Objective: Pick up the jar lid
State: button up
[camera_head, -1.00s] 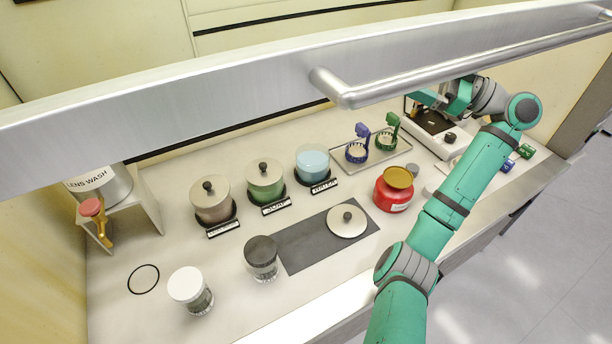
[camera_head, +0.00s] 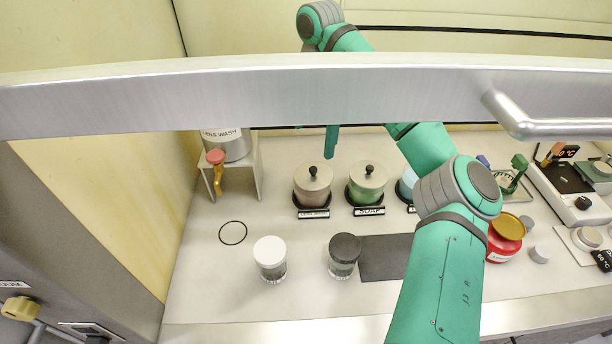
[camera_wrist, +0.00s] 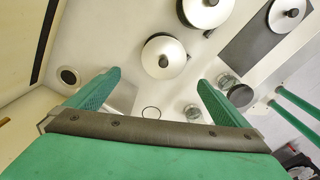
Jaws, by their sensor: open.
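The loose jar lid (camera_wrist: 287,14), a silver disc with a black knob, lies on the dark mat (camera_wrist: 258,38) at the upper right of the wrist view. In the head view my arm hides this lid, and part of the mat (camera_head: 385,262) shows. The jar with light blue contents (camera_head: 408,185) is partly behind my arm. My gripper (camera_wrist: 159,76) is open and empty, high above the counter's left part. The left lidded jar (camera_wrist: 165,57) shows beyond its fingers, and the loose lid is well off to their right. In the head view the sash hides most of the gripper.
The silver sash (camera_head: 250,95) crosses in front of my arm. The green lidded jar (camera_head: 367,184), white-capped jar (camera_head: 271,258) and dark-capped jar (camera_head: 344,255) stand on the counter. The lens wash bottle (camera_head: 227,144) is at left, a red jar (camera_head: 503,238) at right.

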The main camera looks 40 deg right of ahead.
aim_at(314, 168)
jog(key=f, duration=1.1)
jog(key=shift+s+f, duration=0.25)
jog(key=shift+s, duration=0.15)
jog(key=shift+c, duration=0.6)
jog(key=c, duration=0.9)
jog(key=shift+r, duration=0.15)
